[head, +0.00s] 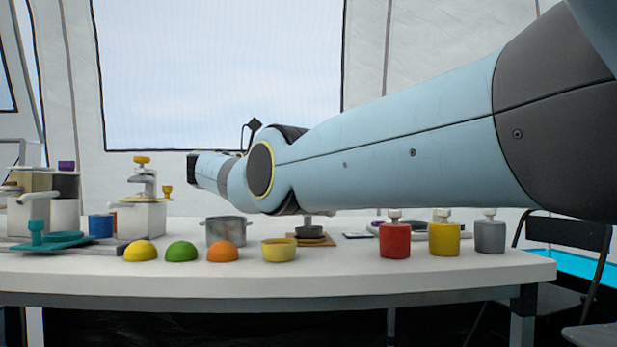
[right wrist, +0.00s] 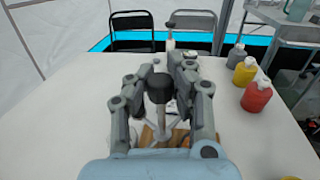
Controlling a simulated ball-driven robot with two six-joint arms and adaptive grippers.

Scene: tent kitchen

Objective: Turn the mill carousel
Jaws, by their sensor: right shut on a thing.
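In the right wrist view, my right gripper (right wrist: 161,74) is shut on the dark top knob (right wrist: 158,91) of what looks like the mill carousel. Below the knob is a grey post (right wrist: 161,118) with pale arms spreading out low down. Its lower part is largely hidden by my fingers and wrist. In the head view my right arm crosses from the right and hides the gripper and the upper carousel. A dark round piece (head: 309,231) on a wooden board (head: 316,241) shows below the arm. My left gripper is in neither view.
Red (head: 395,241), yellow (head: 444,239) and grey (head: 489,237) jars stand at the table's right. A grey pot (head: 226,231), a yellow bowl (head: 279,250) and coloured domes (head: 181,252) stand left of the board. The table's front strip is clear.

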